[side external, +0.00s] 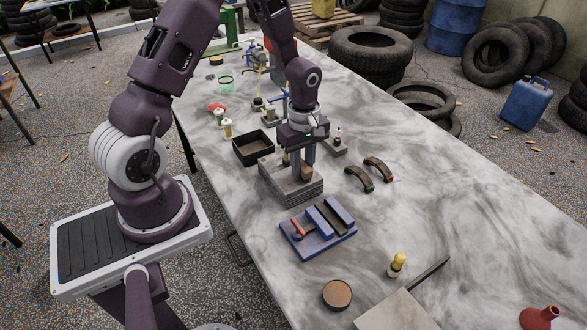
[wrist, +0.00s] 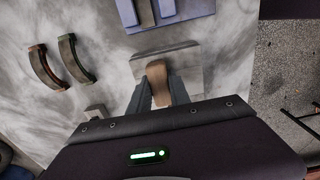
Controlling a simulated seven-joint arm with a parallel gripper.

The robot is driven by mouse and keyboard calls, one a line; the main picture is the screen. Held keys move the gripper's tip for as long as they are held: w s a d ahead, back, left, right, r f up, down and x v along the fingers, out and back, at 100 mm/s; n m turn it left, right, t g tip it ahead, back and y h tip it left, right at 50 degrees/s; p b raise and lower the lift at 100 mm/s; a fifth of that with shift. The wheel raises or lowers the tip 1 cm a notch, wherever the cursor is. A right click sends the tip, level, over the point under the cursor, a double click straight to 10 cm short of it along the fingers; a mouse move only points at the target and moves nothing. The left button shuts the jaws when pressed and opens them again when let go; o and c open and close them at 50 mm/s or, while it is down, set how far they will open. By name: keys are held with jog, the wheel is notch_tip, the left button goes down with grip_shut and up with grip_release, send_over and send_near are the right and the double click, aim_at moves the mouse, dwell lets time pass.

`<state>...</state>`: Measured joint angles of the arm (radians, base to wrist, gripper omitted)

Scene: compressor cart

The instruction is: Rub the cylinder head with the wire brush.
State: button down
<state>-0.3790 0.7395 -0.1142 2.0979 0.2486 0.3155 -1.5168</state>
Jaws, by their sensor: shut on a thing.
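The cylinder head is a grey finned block (side external: 283,187) lying flat on the marble-like table, and its pale top also shows in the wrist view (wrist: 190,58). My gripper (side external: 302,170) points down over this block. It is shut on a brown wooden piece, which looks like the wire brush's handle (side external: 306,173). In the wrist view this wooden handle (wrist: 157,76) stands between the two grey fingers, over the block. The bristles are hidden, so I cannot tell whether they touch the block.
A blue fixture (side external: 330,233) with a red handle lies in front of the block. Two curved brake shoes (side external: 360,179) lie to the right, a dark open tray (side external: 266,153) behind left. A round tin (side external: 337,295) and yellow-topped item (side external: 397,264) are nearer. The table's right side is mostly clear.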

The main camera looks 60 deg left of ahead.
jog(key=shift+w, duration=1.25)
jog(key=shift+r, duration=0.15)
notch_tip(320, 180, up, 8)
